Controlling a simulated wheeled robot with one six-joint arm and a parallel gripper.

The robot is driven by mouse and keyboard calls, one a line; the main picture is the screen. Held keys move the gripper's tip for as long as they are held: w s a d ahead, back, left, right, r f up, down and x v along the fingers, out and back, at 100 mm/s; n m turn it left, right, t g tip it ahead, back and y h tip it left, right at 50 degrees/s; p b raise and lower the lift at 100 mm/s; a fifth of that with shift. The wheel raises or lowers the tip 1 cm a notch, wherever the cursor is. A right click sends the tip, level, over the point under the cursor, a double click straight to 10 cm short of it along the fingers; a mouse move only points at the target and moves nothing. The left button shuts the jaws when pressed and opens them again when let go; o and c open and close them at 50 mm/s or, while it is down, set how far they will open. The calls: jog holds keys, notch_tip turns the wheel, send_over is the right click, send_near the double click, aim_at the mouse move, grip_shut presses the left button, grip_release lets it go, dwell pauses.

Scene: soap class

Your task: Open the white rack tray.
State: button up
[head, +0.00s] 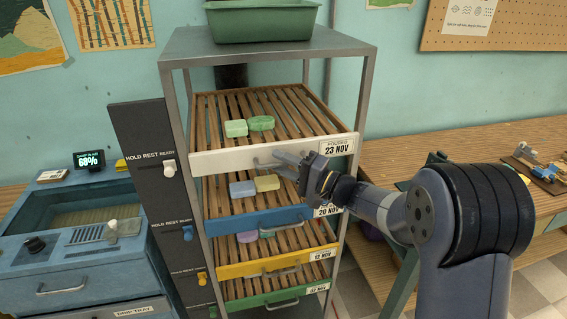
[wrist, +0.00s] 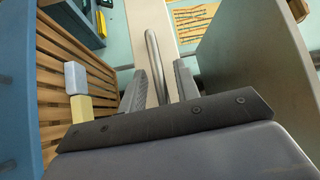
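The white rack tray (head: 225,161) is the top slatted tray in the metal rack, with two green soaps on its slats and a 23 NOV label on its front. Its front looks in line with the fronts below. My gripper (head: 280,162) is at the tray's front handle. In the wrist view the metal handle (wrist: 153,50) lies between the two fingers of my gripper (wrist: 161,88). The fingers stand apart, and a gap shows at the right finger. The white front (wrist: 148,14) is beyond the handle.
Below are the blue (head: 240,224), yellow (head: 235,268) and green (head: 250,300) trays. A dark panel (head: 142,150) with sliding knobs stands left; the white knob (head: 168,168) is near READY. A green bin (head: 262,22) sits on top. A wooden bench (head: 440,160) is right.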

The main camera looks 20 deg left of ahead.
grip_shut()
jog(key=shift+s+d+f, duration=0.1)
dwell(0.4)
jog(key=s+d+b, duration=0.7)
jog(key=s+b, duration=0.1)
jog(key=s, duration=0.3)
jog(key=s+d+b, duration=0.7)
jog(key=s, duration=0.5)
jog(key=shift+s+d+b, duration=0.2)
jog(key=shift+s+b, duration=0.1)
jog(key=shift+b, duration=0.05)
jog(key=shift+o, duration=0.5)
grip_release()
